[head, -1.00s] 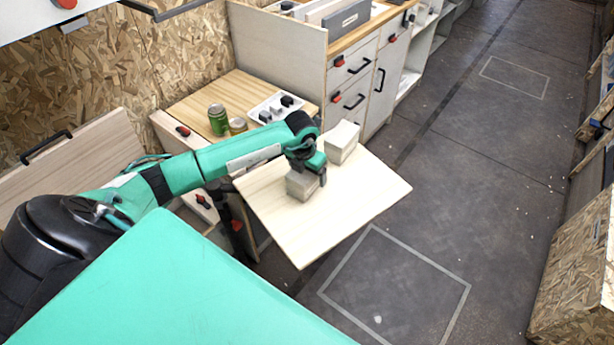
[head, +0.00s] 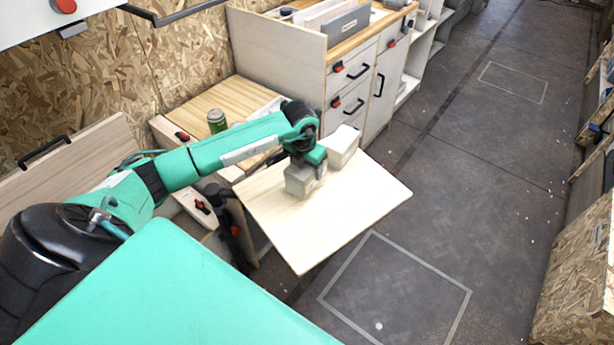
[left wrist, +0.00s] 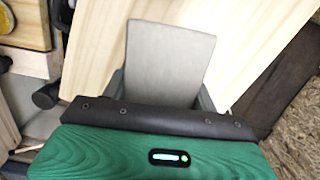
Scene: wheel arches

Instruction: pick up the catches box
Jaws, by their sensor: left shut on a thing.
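My left gripper (head: 306,165) is shut on a small grey box (head: 299,183) over the pale wooden board, gripping it from above. In the left wrist view, the grey box (left wrist: 168,65) sits between the two fingers, its plain face filling the gap. I cannot read a label on it, and whether its underside touches the board or hangs just above it is hard to tell. A second box (head: 343,146), pale on top, stands behind it on the board, partly covered by the gripper. My right gripper does not show.
The pale board (head: 345,215) has bare room at its front and right. A wooden counter (head: 195,107) with a green can (head: 217,121) lies behind my left arm. A drawer cabinet (head: 350,85) stands behind the boxes. Open floor (head: 470,190) lies to the right.

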